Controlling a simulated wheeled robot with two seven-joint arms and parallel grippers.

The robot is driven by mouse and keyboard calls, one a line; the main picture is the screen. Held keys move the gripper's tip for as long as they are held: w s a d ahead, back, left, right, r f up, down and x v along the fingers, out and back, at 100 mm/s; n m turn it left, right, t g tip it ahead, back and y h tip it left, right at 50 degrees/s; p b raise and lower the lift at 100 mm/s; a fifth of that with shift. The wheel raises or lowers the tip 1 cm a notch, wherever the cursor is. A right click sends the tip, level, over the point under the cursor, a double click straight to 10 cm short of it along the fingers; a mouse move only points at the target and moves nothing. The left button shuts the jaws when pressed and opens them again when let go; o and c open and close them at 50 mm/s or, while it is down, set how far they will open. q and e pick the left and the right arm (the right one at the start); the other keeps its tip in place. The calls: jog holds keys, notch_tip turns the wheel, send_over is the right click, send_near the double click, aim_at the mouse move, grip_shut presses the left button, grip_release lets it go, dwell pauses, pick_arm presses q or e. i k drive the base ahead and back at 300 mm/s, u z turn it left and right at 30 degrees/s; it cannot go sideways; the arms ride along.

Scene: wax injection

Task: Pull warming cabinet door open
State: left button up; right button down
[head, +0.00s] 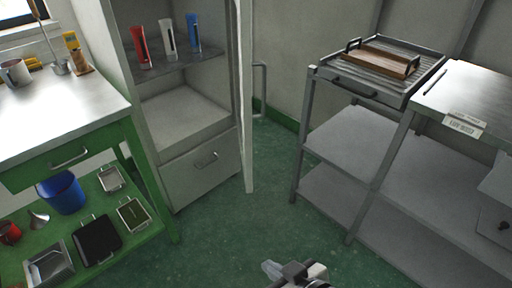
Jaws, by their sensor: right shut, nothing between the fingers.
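The warming cabinet (126,95) stands left of centre, with its inside in view. Its door (246,120) is swung open and shows almost edge-on at the cabinet's right side. The door's grey bar handle (264,88) sticks out on the door's right side. My right gripper (274,269) is low at the bottom centre, shut and empty, well apart from the door and handle. My left gripper is not in view.
Red, white and blue tubes (167,38) stand on the cabinet shelf; a drawer (200,165) is below. A green workbench (75,155) is at left, and a grey rack (340,140) with a tray at right. Green floor (270,200) between them is clear.

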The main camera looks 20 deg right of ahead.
aim_at(240, 11)
jog(key=z, duration=0.25)
jog(key=k, duration=0.45)
jog(key=u, duration=0.95)
jog(key=i, duration=0.9)
jog(key=z, duration=0.85)
jog(key=i, duration=0.4)
jog(key=z, duration=0.35)
